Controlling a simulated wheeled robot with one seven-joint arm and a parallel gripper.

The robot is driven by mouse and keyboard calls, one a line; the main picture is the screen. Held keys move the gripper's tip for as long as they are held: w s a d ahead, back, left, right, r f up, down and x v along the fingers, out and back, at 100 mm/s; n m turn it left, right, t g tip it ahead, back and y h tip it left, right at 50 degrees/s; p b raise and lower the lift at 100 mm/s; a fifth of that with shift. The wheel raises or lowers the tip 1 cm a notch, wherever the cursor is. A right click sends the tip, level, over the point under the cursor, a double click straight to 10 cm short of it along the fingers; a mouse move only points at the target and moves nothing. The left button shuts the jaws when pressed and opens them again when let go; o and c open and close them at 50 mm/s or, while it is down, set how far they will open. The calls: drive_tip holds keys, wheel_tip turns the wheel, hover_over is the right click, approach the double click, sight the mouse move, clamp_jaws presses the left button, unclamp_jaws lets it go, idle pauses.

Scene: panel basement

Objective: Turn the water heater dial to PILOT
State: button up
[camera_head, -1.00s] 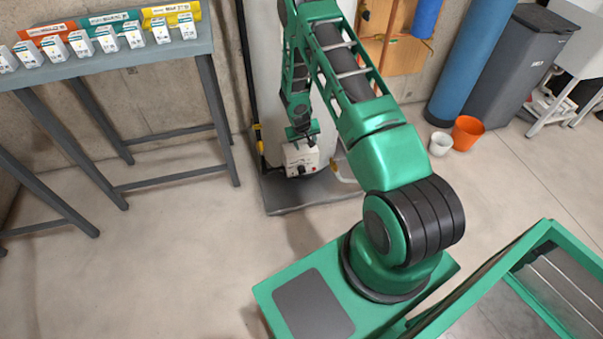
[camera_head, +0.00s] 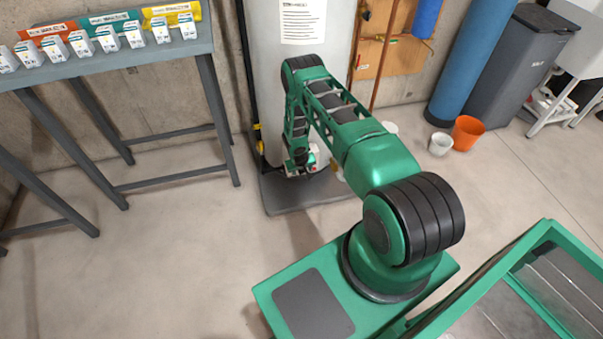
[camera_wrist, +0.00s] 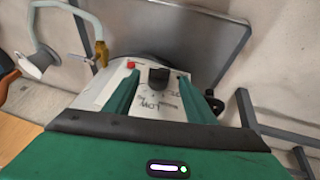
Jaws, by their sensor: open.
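The water heater (camera_head: 264,70) is a pale tank against the wall. Its white control box (camera_wrist: 110,88) shows in the wrist view with a black dial (camera_wrist: 159,75), a red button (camera_wrist: 131,65) and printed marks around the dial, one reading LOW. The dial's exact setting is too small to read. My gripper (camera_wrist: 159,80) is open, with its two green fingers on either side of the dial. I cannot tell whether they touch it. In the head view my gripper (camera_head: 299,167) is at the front of the heater and hides most of the box.
The heater stands on a grey tray (camera_head: 290,205). A brass valve (camera_wrist: 102,54) and a pale pipe (camera_wrist: 42,18) are beside the box. A workbench (camera_head: 110,60) with small boxes stands left.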

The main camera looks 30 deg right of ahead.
sight(302, 172)
drive_tip(key=shift+x, duration=1.7)
drive_tip(key=shift+c, duration=0.3)
drive_tip(key=c, duration=1)
